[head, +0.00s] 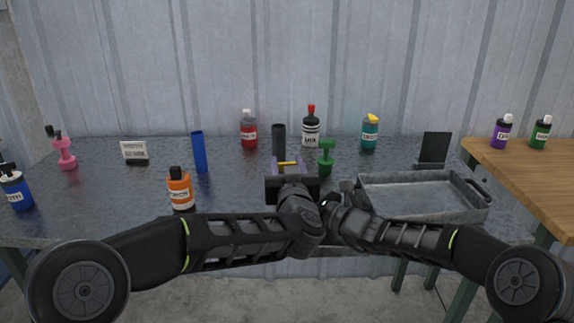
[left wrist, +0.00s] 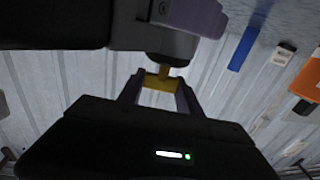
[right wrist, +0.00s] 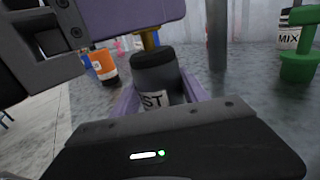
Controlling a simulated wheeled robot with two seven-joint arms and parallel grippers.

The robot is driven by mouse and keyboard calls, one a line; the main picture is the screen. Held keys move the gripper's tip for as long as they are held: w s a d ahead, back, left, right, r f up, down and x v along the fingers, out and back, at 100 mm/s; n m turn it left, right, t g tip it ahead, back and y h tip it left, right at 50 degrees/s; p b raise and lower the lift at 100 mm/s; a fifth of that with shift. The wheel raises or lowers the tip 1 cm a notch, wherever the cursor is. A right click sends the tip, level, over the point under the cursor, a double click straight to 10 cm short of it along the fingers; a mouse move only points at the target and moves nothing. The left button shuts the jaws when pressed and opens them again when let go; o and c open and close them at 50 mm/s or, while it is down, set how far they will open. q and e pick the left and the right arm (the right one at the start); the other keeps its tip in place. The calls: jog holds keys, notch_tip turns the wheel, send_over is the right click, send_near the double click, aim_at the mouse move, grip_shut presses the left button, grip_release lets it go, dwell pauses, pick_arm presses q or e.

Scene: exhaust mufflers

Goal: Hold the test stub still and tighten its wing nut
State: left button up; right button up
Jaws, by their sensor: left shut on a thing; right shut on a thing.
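My left gripper (head: 287,165) is over the middle of the grey table, its fingers shut on the yellow wing nut (head: 288,163). The wing nut (left wrist: 159,82) also shows between those fingers in the left wrist view, which is upside down. In the right wrist view, the dark grey test stub (right wrist: 155,75) has a white label, partly hidden, and stands roughly upright between the fingers of my right gripper (right wrist: 157,98), shut on it. A yellow stem (right wrist: 150,40) rises from its top towards the left gripper. In the head view the stub and right fingers are hidden.
A dark tube (head: 278,140), a green stand-like object (head: 326,157) and the MIX bottle (head: 311,130) are close behind the grippers. An orange bottle (head: 180,190) and blue tube (head: 199,152) stand left. A grey tray (head: 425,211) lies right. Some tabletop between is clear.

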pick_arm(q)
jog(key=shift+r+m+h, duration=0.1)
jog(key=shift+m+h, duration=0.3)
jog(key=shift+h, duration=0.2)
jog(key=shift+w+a+m+h, duration=0.1)
jog(key=shift+m+h, duration=0.7)
jog(key=shift+h, duration=0.4)
jog(key=m+h, duration=0.2)
jog(key=h, duration=0.1)
jog(key=shift+g+h, duration=0.4)
jog(key=m+g+h, duration=0.1)
jog(key=m+h, duration=0.1)
jog(key=h, duration=0.1)
jog(key=shift+m+g, duration=0.3)
jog(key=shift+m, duration=0.1)
jog(key=shift+d+m+g+h, duration=0.2)
jog(key=shift+m+g+h, duration=0.25)
jog(key=shift+h, duration=0.45)
jog(key=shift+m+g+h, duration=0.35)
jog(key=shift+m+h, duration=0.1)
jog(key=shift+h, duration=0.05)
